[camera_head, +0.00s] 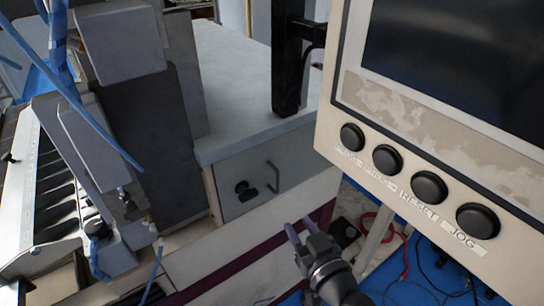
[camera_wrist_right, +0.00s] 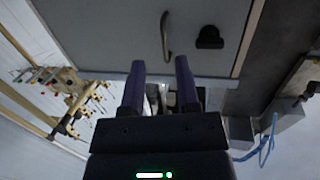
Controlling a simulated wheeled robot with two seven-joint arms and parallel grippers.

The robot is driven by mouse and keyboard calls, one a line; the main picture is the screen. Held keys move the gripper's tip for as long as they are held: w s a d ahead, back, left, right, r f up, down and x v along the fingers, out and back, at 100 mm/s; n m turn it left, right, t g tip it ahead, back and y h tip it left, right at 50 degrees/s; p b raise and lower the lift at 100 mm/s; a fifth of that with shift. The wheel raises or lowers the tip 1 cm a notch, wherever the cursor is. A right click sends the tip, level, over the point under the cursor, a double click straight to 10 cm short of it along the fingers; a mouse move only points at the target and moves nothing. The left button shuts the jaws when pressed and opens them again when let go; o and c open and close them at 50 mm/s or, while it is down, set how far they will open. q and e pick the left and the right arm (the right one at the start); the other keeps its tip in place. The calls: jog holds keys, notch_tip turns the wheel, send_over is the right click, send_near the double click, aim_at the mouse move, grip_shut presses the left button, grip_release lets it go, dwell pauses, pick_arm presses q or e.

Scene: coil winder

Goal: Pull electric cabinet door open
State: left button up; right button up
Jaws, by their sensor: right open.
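The electric cabinet door (camera_head: 236,169) is a grey panel under a grey top and looks closed. A curved bar handle (camera_head: 273,177) and a black knob (camera_head: 246,191) sit on it. My right gripper (camera_head: 300,229) is open and empty, below and in front of the handle, apart from it. In the right wrist view the door (camera_wrist_right: 105,30) fills the top. The handle (camera_wrist_right: 166,37) stands just beyond the gap between my open fingertips (camera_wrist_right: 161,64), with the knob (camera_wrist_right: 209,38) to its right. My left gripper is not in view.
A control panel (camera_head: 350,88) with a dark screen and several black buttons hangs close on the right. Machine parts (camera_head: 70,175) and blue hoses fill the left. Red and dark cables (camera_head: 385,235) lie on the blue floor at lower right.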

aim_at(278, 183)
jog(key=shift+t+y, duration=0.3)
jog(key=shift+t, duration=0.1)
jog(key=w+a+r, duration=0.1)
jog(key=w, duration=0.1)
jog(key=w+a+r+b, duration=0.1)
jog(key=w, duration=0.2)
jog(key=w+a+r, duration=0.1)
jog(key=w, duration=0.2)
jog(key=shift+a, duration=0.4)
jog(key=shift+w+a+r+b, duration=0.1)
jog(key=shift+w+a+b, duration=0.2)
jog(key=shift+w, duration=0.4)
grip_shut()
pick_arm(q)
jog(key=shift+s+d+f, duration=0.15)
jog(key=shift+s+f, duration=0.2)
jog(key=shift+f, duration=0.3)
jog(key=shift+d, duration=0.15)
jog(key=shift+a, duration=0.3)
